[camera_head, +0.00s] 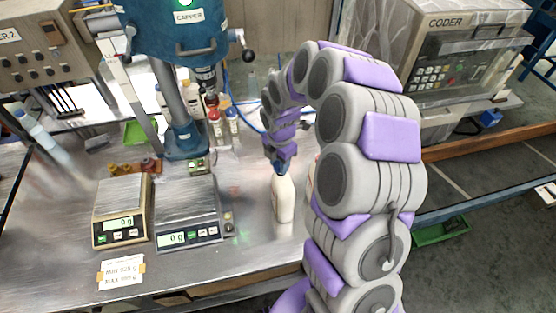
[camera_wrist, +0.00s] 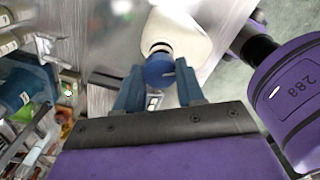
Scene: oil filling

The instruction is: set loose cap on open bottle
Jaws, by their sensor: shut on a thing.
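A white bottle (camera_head: 283,198) stands upright on the metal table, right of the scales. My gripper (camera_head: 281,165) is directly above its neck. In the wrist view the blue cap (camera_wrist: 159,70) is between the two blue fingers of my gripper (camera_wrist: 158,88), at the mouth of the white bottle (camera_wrist: 182,32). The gripper is shut on the cap. I cannot tell whether the cap sits fully on the neck.
Two scales (camera_head: 188,205) (camera_head: 121,205) stand to the left on the table. The blue capper (camera_head: 185,140) is behind them. Several capped bottles (camera_head: 214,122) stand at the back. The bare table (camera_head: 250,250) is clear in front of the bottle.

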